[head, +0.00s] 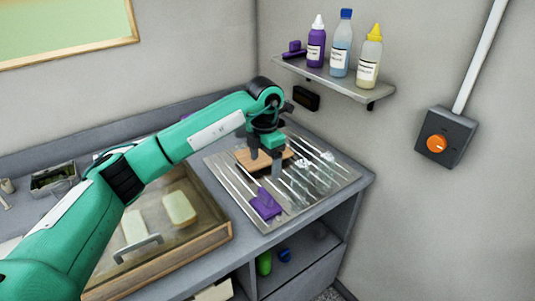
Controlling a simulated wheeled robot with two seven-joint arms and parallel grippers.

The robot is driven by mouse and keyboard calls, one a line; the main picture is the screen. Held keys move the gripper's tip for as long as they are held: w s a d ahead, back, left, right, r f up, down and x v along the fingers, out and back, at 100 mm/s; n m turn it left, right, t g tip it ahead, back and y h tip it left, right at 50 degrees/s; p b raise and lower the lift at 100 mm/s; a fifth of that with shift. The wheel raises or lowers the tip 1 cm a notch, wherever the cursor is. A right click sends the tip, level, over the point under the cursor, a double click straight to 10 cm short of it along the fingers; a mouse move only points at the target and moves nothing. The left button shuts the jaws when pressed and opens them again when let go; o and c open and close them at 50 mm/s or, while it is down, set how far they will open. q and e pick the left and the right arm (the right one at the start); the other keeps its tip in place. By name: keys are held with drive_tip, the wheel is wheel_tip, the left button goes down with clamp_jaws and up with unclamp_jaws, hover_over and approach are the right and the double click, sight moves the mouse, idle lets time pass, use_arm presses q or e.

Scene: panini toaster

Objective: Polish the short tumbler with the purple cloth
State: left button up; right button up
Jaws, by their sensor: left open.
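The purple cloth (265,205) lies folded at the front of the metal drying rack (222,163). Clear glassware (303,165) stands or lies on the right part of the rack. It is small and see-through, so I cannot tell which piece is the short tumbler. My left gripper (265,164) points down over a small brown board (246,160) on the rack, behind the cloth and left of the glassware. Its fingers are apart, with no held object visible. Whether they touch the board is unclear. My right gripper is out of view.
A wall shelf (338,84) at the back right holds a purple bottle (316,45), a blue bottle (341,45) and a yellow-capped bottle (369,60). Open shelves are below the counter.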

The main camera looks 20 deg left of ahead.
use_arm(q)
drive_tip(key=p, duration=0.2)
hover_over(265, 192)
wheel_tip(265, 192, down, 5)
wheel_tip(265, 192, down, 6)
drive_tip(key=shift+f+p, duration=0.25)
drive_tip(key=shift+p, duration=0.4)
drive_tip(key=shift+w+f, duration=0.1)
drive_tip(key=shift+f, duration=0.45)
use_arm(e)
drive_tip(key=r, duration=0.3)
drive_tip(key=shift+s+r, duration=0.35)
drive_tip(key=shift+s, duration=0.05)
use_arm(q)
drive_tip(key=c, duration=1.1)
drive_tip(key=shift+c, duration=0.2)
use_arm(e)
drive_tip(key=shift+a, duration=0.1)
use_arm(q)
drive_tip(key=shift+r, duration=0.1)
